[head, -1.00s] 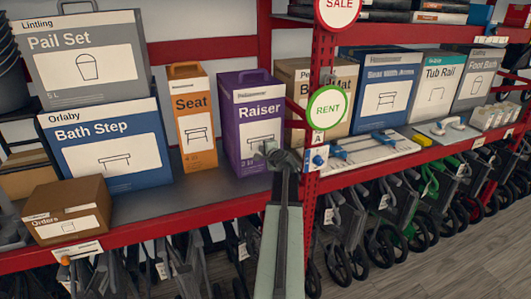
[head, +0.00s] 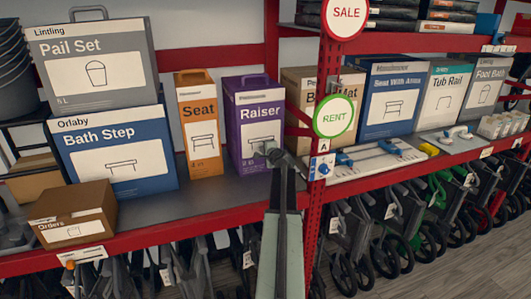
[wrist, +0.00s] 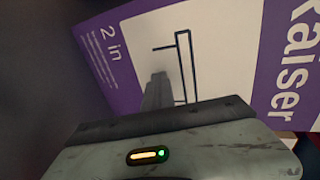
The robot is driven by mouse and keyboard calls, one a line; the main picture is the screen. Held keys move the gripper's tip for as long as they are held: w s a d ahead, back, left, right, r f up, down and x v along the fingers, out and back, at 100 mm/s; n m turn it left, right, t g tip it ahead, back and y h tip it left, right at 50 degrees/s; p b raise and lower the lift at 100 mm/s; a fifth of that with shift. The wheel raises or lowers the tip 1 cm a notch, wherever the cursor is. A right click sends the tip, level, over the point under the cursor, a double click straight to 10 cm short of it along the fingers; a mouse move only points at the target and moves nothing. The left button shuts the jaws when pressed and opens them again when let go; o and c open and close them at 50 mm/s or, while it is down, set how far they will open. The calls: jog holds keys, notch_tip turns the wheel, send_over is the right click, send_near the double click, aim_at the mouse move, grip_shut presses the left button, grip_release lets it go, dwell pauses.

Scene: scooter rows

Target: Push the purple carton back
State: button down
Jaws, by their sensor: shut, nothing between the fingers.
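The purple carton (head: 241,104), labelled Raiser, stands upright on the shelf, between the orange Seat carton and the red upright post. My gripper (head: 267,149) is shut and empty, with its tip at the lower right of the carton's front face. In the wrist view the carton's white label (wrist: 215,50) fills most of the picture, tilted, and the shut gripper (wrist: 157,80) points at it. The tip seems to touch the face or be very close to it; I cannot tell which.
The orange Seat carton (head: 203,135) stands just left of the purple one. A blue Bath Step box (head: 150,178) and a brown Orders box (head: 100,200) are further left. The red post (head: 318,215) with a green RENT sign (head: 334,117) is close on the right. Bare shelf (head: 190,204) lies in front.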

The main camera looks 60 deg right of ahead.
jog(key=shift+w+d, duration=0.8)
jog(key=shift+w, duration=0.3)
jog(key=shift+w+d, duration=0.8)
jog(key=shift+w, duration=0.25)
send_near(259, 144)
jog(key=f, duration=0.2)
jog(key=s+f, duration=0.1)
jog(key=f, duration=0.1)
jog(key=shift+d+f, duration=0.15)
jog(key=shift+d, duration=0.2)
jog(key=shift+w, duration=0.1)
